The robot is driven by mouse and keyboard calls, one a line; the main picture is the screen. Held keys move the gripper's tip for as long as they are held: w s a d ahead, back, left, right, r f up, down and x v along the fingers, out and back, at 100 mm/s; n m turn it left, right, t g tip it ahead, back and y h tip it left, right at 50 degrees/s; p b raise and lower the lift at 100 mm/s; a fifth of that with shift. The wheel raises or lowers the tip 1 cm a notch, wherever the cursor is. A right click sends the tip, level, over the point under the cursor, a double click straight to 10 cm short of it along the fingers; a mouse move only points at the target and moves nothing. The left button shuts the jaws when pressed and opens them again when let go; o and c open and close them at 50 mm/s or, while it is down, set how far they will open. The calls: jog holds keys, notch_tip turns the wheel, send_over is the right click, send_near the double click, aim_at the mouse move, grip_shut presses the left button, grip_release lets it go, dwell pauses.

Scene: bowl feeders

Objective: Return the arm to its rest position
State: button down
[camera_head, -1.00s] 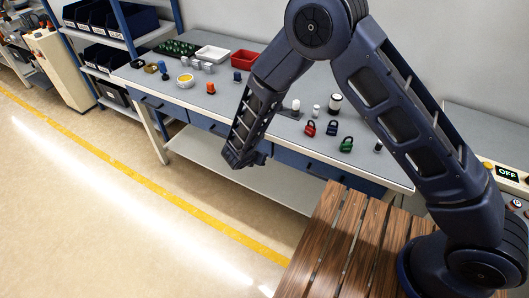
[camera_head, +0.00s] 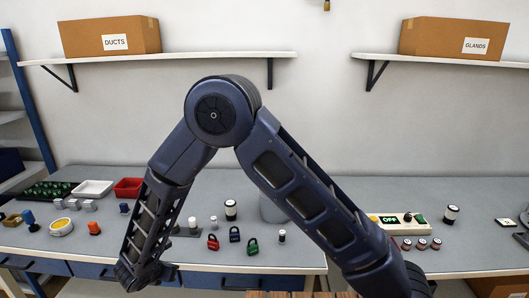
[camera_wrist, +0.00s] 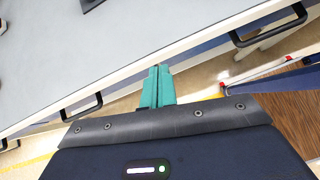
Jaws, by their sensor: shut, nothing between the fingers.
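My arm is bent in an upside-down V across the middle of the head view, its forearm hanging down to the left in front of the workbench (camera_head: 330,190). Its wrist end is at the bench's front edge, and the fingertips cannot be made out there. In the wrist view my gripper (camera_wrist: 157,86) shows as two teal fingers pressed together with nothing between them. They are apart from the bench and sit over its front edge and the floor.
Red (camera_head: 213,242), blue (camera_head: 235,235) and green (camera_head: 252,247) padlocks lie right of my forearm. A white tray (camera_head: 92,188) and a red bin (camera_head: 128,187) stand left. Cartons (camera_head: 110,37) sit on wall shelves.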

jog(key=w+d+r+m+g+h, duration=0.1)
jog(key=w+d+r+m+g, duration=0.1)
jog(key=w+d+r+m, duration=0.6)
jog(key=w+d+r+m+g+h, duration=0.1)
jog(key=w+d+r+m+h, duration=0.15)
jog(key=w+d+r, duration=1)
jog(key=s+d+r+m+g+y, duration=0.1)
jog(key=d+r+m, duration=0.3)
jog(key=d, duration=0.6)
jog(key=s+d+r+m+g, duration=0.1)
jog(key=d+r+m, duration=0.35)
jog(key=d, duration=0.65)
jog(key=s+d+r+m+y, duration=0.1)
jog(key=s+d+r+m, duration=0.2)
jog(key=s+d+m, duration=0.4)
jog(key=s+d+r+m+y, duration=0.2)
jog(key=s+d+m, duration=0.5)
jog(key=d, duration=0.6)
jog(key=shift+s+d+r+t, duration=0.2)
jog(key=shift+s+r+t, duration=0.25)
jog(key=shift+s, duration=0.5)
